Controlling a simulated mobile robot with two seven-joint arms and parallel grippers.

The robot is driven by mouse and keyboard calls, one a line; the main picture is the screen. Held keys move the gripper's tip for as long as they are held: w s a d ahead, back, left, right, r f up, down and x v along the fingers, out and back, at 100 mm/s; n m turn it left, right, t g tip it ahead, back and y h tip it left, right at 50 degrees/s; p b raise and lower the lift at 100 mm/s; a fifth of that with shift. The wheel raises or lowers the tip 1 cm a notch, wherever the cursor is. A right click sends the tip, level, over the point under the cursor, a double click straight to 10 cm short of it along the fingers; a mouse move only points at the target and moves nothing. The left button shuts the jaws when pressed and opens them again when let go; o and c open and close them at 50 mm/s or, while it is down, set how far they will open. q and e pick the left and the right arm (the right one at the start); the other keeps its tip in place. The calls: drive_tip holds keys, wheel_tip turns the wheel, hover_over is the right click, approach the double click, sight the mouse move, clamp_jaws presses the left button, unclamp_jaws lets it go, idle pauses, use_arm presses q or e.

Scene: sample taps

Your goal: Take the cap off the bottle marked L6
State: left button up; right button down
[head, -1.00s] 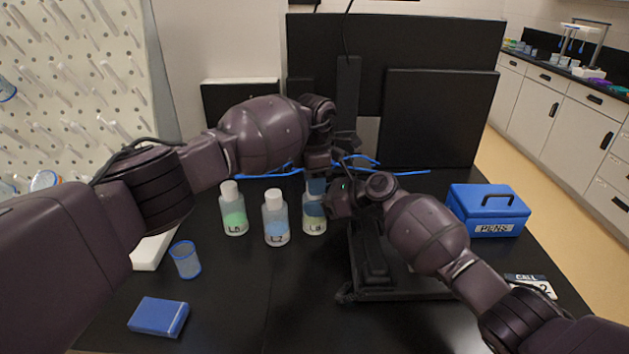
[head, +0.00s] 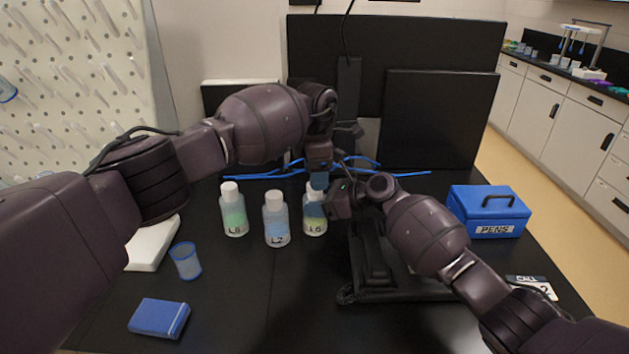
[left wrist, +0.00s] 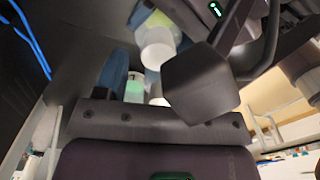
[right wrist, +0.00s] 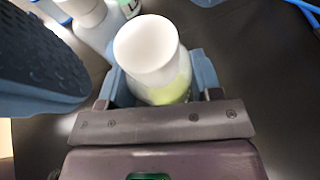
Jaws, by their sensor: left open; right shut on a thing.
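The bottle I read as L6 (head: 315,226) is the right one of three, with yellow-green liquid and a white cap (right wrist: 147,45) on it. My right gripper (right wrist: 160,90) is shut around its upper body, below the cap; the bottle is upright. My left gripper (head: 319,180) is open and empty just above the cap; one of its fingers shows at the left of the right wrist view. The white cap also shows in the left wrist view (left wrist: 158,45). In the head view, the grippers partly hide this bottle's top.
Bottle L2 (head: 276,222) and a capped green bottle (head: 233,212) stand to the left. A blue mesh cup (head: 185,261), a blue box (head: 159,318) and a blue PENS box (head: 489,211) are on the black table. Blue cable lies behind. The front middle is clear.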

use_arm(q)
wheel_tip(320, 180, up, 2)
drive_tip(key=shift+r, duration=0.1)
drive_tip(key=shift+c, duration=0.2)
drive_tip(key=shift+w+a+r, duration=0.1)
drive_tip(key=shift+w+r, duration=0.05)
drive_tip(key=shift+r, duration=0.4)
drive_tip(key=shift+w+a+r, duration=0.1)
drive_tip(key=shift+w+r, duration=0.05)
drive_tip(key=shift+r, duration=0.35)
drive_tip(key=m, duration=0.1)
drive_tip(key=r+m, duration=0.1)
drive_tip(key=shift+s+m, duration=0.1)
drive_tip(key=shift+m, duration=0.3)
drive_tip(key=m, duration=0.4)
drive_tip(key=shift+s+d, duration=0.1)
drive_tip(key=shift+s, duration=0.1)
drive_tip(key=shift+f, duration=3.95)
drive_tip(key=c, duration=1)
drive_tip(key=n, duration=0.6)
drive_tip(key=shift+n, duration=0.4)
use_arm(e)
drive_tip(key=shift+d, duration=0.1)
